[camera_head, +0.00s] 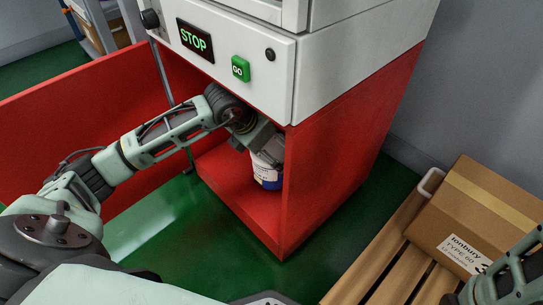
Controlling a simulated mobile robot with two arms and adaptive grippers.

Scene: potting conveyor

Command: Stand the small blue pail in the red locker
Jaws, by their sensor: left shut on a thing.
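The red locker (330,170) stands open under a white machine cabinet, with its red door (80,125) swung out to the left. My left arm reaches in from the left through the opening. My left gripper (268,150) is inside the locker, shut on the small blue pail (267,179), which shows blue and white below the fingers. The pail looks about upright, low over the red locker floor (235,190). I cannot tell whether its base touches the floor. The fingers hide its upper part. Part of my right arm shows at the bottom right corner; its gripper is out of view.
The white cabinet (330,55) above the opening carries a STOP display (195,40) and a green GO button (240,68). A cardboard box (480,215) sits on a wooden pallet (385,260) at the right. Green floor (160,225) is clear before the locker.

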